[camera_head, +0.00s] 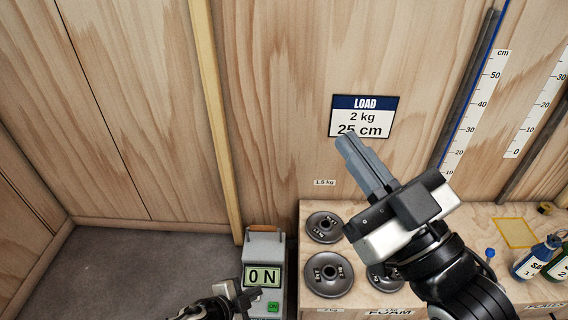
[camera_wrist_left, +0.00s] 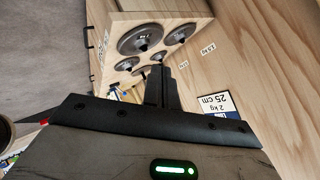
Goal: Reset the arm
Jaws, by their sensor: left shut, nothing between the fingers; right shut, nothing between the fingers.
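My left gripper (camera_head: 246,299) is low in the head view, in front of the grey box with the ON display (camera_head: 264,275). It is shut and empty. In the left wrist view its dark fingers (camera_wrist_left: 160,86) are together, with the weight discs beyond them. My right gripper (camera_head: 352,145) is raised at the right of the head view, its grey fingers closed together and pointing up and left. It is shut and empty, and its fingertips overlap the lower edge of the LOAD sign (camera_head: 362,103). I cannot tell whether they touch the sign.
Dark weight discs (camera_head: 328,288) lie on the wooden bench (camera_head: 480,221); my right arm hides part of it. Bottles (camera_head: 528,265) and a yellow frame (camera_head: 515,233) are at the right. A ruler (camera_head: 477,105) is on the wooden wall. The grey floor (camera_head: 130,270) at left is clear.

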